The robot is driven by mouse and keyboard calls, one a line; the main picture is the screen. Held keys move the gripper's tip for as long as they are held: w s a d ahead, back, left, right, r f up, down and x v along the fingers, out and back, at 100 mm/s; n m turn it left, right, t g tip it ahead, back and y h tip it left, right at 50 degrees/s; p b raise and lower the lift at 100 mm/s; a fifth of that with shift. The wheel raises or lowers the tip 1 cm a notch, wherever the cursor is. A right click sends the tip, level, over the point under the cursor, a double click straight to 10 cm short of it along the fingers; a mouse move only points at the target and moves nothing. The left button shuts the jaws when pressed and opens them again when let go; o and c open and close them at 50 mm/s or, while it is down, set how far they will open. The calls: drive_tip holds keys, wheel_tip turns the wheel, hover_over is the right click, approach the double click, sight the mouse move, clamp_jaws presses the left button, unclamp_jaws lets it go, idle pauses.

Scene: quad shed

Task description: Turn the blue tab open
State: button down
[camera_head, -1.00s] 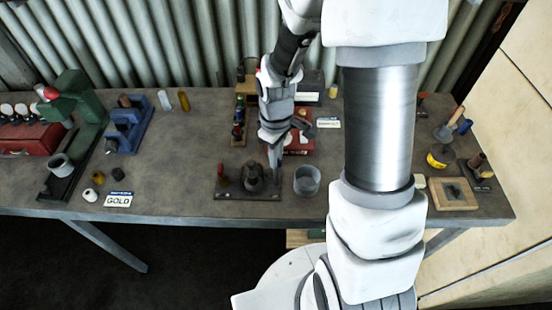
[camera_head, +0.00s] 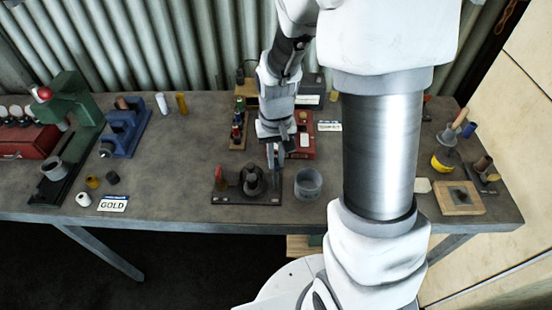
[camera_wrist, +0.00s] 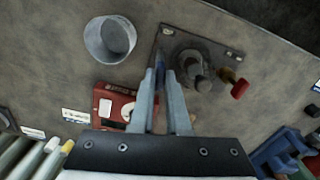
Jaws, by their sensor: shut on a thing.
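A dark base plate (camera_head: 232,198) lies near the table's front edge, carrying a dark round metal fitting (camera_head: 253,181) and a small red-handled part (camera_head: 219,174). In the wrist view the plate (camera_wrist: 215,47) shows the fitting (camera_wrist: 193,68) and red handle (camera_wrist: 240,88). A narrow blue tab (camera_wrist: 160,64) stands at the plate's edge, between my fingertips. My gripper (camera_head: 274,163) points down beside the fitting. In the wrist view my gripper (camera_wrist: 162,76) is shut on the blue tab. The fingers hide most of the tab, so its angle is unclear.
A grey open cup (camera_head: 308,183) stands just right of the plate. A red box (camera_head: 302,147) and a wooden rack of small coloured items (camera_head: 238,130) are behind.

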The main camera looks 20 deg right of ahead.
drive_tip(key=shift+m, duration=0.3)
idle(0.4)
drive_tip(key=c, duration=0.9)
unclamp_jaws()
drive_tip(key=shift+r, duration=0.1)
wheel_tip(320, 180, up, 17)
drive_tip(key=shift+r+p, duration=0.15)
drive_tip(key=shift+p, duration=0.15)
drive_tip(key=s+r+n+t, duration=0.1)
drive_tip(key=s+r+t, duration=0.1)
drive_tip(key=s, duration=0.4)
drive_tip(key=s+r+t, duration=0.2)
drive_tip(key=s+t, duration=0.1)
drive_tip(key=s, duration=0.4)
drive_tip(key=shift+s+r+n+t, duration=0.25)
drive_tip(key=shift+r+n+t, duration=0.05)
drive_tip(key=shift+n, duration=0.1)
